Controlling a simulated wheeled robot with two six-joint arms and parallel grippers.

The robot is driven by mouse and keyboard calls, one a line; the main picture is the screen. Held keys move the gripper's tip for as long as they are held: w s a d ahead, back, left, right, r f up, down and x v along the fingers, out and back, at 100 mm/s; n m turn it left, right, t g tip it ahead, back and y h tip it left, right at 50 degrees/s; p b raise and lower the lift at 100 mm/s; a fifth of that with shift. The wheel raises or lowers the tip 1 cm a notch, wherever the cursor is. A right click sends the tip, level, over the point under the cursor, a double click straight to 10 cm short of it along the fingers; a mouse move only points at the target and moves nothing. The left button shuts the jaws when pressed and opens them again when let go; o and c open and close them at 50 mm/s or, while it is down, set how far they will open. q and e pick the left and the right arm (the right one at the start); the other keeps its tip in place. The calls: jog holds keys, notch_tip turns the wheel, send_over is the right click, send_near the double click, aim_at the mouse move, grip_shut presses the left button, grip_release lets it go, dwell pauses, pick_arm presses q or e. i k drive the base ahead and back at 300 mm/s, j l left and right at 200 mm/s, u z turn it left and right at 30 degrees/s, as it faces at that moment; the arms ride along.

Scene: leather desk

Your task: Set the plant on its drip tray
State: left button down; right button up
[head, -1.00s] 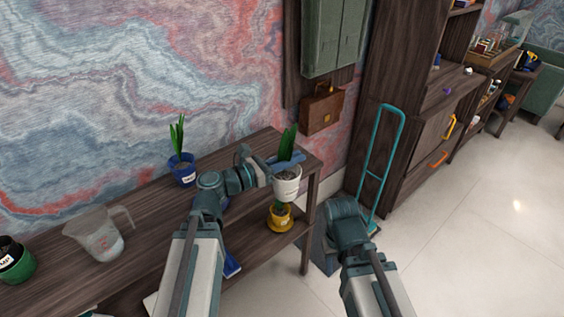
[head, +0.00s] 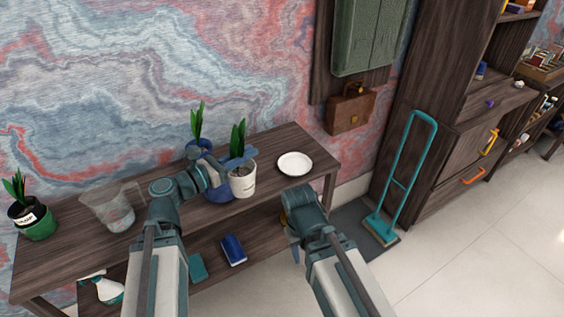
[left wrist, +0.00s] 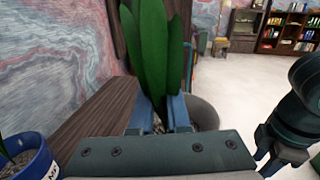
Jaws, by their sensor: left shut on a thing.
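A plant with green leaves in a white pot (head: 242,184) is in my left gripper (head: 236,164). Its blue fingers are closed at the top of the pot, and in the left wrist view the leaves (left wrist: 152,50) rise between the fingers and the pale pot rim (left wrist: 207,112) shows behind. The pot is upright over the tabletop; its exact height is unclear. A round white dish (head: 295,163), which looks like the drip tray, lies empty to the right of the pot, near the table's right end.
Books (head: 233,250) lie on the lower shelf.

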aim_at(295, 166)
jog(key=l+u, duration=0.15)
jog(key=l, duration=0.6)
jog(key=l+u, duration=0.15)
jog(key=l, duration=0.55)
jog(key=k+l+u, duration=0.15)
jog(key=l, duration=0.55)
